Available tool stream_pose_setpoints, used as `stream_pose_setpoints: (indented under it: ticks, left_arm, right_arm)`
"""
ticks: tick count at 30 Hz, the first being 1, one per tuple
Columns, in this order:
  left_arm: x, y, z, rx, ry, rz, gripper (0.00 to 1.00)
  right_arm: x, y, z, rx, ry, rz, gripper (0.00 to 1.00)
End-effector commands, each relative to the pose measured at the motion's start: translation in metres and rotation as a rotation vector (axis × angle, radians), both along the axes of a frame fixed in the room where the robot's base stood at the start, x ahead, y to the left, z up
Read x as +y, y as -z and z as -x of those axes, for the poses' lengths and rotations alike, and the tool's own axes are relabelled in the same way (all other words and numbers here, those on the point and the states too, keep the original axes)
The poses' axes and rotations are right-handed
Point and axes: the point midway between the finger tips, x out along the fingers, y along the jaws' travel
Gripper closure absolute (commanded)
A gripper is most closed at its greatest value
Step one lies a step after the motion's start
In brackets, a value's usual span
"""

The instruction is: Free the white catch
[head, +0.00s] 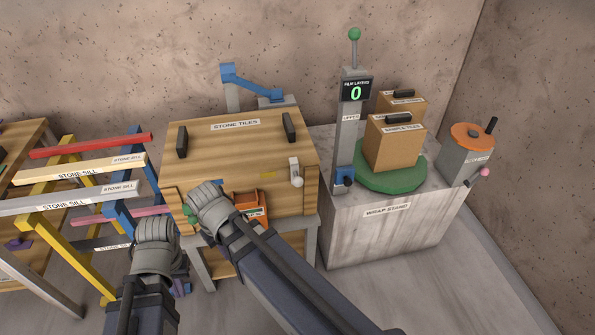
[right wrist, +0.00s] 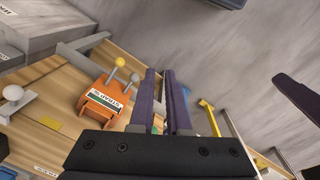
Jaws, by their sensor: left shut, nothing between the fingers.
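The white catch (head: 296,174) is a round white knob on a pale plate, at the front right of the wooden crate lid marked STONE TILES (head: 236,140). It also shows at the left edge of the right wrist view (right wrist: 14,93). My left gripper (head: 181,286) is shut and empty, low in front of the crate, away from the catch. My right arm reaches over the crate's front left; its wrist hides its fingers in the head view. In the right wrist view my right gripper (right wrist: 160,75) has its fingers together, nothing visible between them, apart from the catch.
An orange strap unit (head: 251,204) sits on the crate front between my right wrist and the catch. Stone sills on a rack (head: 75,175) stand at left. A wrap stand (head: 385,215) with boxes on a green turntable (head: 400,180) stands at right.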

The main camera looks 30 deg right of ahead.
Motion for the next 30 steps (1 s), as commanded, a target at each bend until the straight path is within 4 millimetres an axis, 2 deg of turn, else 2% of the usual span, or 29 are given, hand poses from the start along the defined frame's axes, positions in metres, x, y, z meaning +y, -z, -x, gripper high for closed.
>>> stream_pose_setpoints:
  ticks: [1, 3, 6, 8, 12, 15, 18, 21, 25, 30]
  left_arm:
    - [0.000, -0.005, 0.000, 0.000, 0.000, 0.000, 1.00]
    - [0.000, -0.008, 0.000, 0.000, 0.000, 0.000, 1.00]
    - [0.000, -0.013, 0.000, 0.000, 0.000, 0.000, 1.00]
    - [0.000, -0.015, 0.000, 0.000, 0.000, 0.000, 1.00]
    - [0.000, -0.021, 0.000, 0.000, 0.000, 0.000, 1.00]
    - [0.000, -0.025, 0.000, 0.000, 0.000, 0.000, 1.00]
    - [0.000, -0.028, 0.000, 0.000, 0.000, 0.000, 1.00]
    - [0.000, -0.030, 0.000, 0.000, 0.000, 0.000, 1.00]
    - [0.000, -0.031, 0.000, 0.000, 0.000, 0.000, 1.00]
    - [0.000, -0.032, 0.000, 0.000, 0.000, 0.000, 1.00]
  right_arm:
    - [-0.016, -0.005, -0.024, -0.020, 0.050, -0.013, 0.92]
    - [-0.039, -0.008, -0.050, -0.052, 0.116, -0.034, 0.99]
    - [-0.078, -0.014, -0.085, -0.102, 0.211, -0.059, 1.00]
    - [-0.104, -0.017, -0.103, -0.132, 0.268, -0.073, 1.00]
    - [-0.172, -0.026, -0.141, -0.206, 0.398, -0.097, 1.00]
    - [-0.220, -0.032, -0.159, -0.254, 0.482, -0.107, 1.00]
    - [-0.263, -0.037, -0.172, -0.297, 0.551, -0.115, 1.00]
    - [-0.297, -0.041, -0.178, -0.330, 0.605, -0.118, 1.00]
    - [-0.324, -0.044, -0.182, -0.358, 0.647, -0.121, 1.00]
    - [-0.336, -0.046, -0.183, -0.371, 0.666, -0.121, 1.00]
